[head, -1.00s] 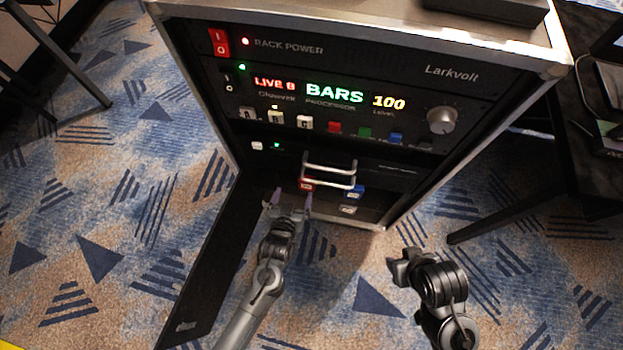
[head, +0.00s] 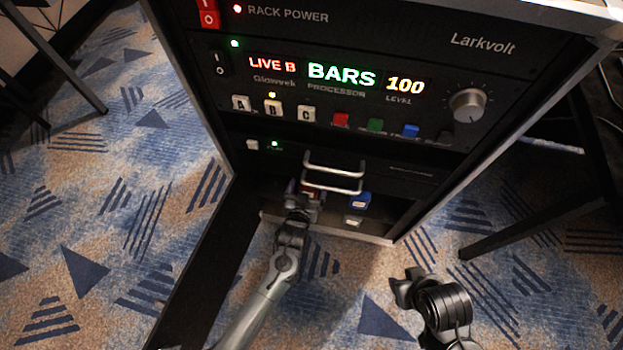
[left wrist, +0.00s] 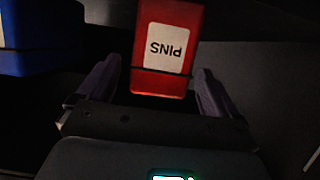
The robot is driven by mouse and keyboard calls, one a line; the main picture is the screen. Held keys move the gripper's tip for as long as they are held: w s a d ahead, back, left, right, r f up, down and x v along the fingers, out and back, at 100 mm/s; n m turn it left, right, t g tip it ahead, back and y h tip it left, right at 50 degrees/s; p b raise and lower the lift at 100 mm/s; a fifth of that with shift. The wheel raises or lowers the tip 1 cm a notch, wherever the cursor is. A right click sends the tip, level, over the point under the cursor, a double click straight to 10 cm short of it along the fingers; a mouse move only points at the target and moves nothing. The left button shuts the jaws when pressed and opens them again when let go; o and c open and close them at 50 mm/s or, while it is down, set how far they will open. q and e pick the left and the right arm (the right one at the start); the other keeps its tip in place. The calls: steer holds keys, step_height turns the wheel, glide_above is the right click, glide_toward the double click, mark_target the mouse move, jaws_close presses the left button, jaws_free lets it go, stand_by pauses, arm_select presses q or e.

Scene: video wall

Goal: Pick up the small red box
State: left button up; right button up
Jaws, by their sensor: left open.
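The small red box (left wrist: 165,50) bears a white label reading "PINS", upside down in the left wrist view. In the head view only a bit of the red box (head: 309,189) shows inside the low rack opening, behind my left gripper (head: 305,190). In the left wrist view my left gripper (left wrist: 152,90) is open, with one purple finger on each side of the box's near end. Gaps show between the fingers and the box. My right gripper (head: 405,285) hangs in front of the rack at the lower right, away from the box; its jaws are unclear.
A blue box (head: 360,201) and a whitish box (head: 352,220) sit to the right in the same opening. Metal handles (head: 333,178) stick out just above my left gripper. The rack's open black door (head: 200,270) stands left of my left arm.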

arm_select(q)
steer(key=b+x, duration=0.3)
steer(key=x, duration=0.1)
steer(key=shift+s+f, duration=0.1)
steer(key=shift+f, duration=0.1)
steer(key=shift+w+b, duration=0.35)
steer(key=shift+w, duration=0.05)
steer(key=shift+s, duration=0.1)
steer(key=shift+c, duration=0.2)
steer(key=c, duration=1.2)
steer(key=shift+r, duration=0.1)
steer(key=shift+c, duration=0.4)
steer(key=shift+r, duration=0.2)
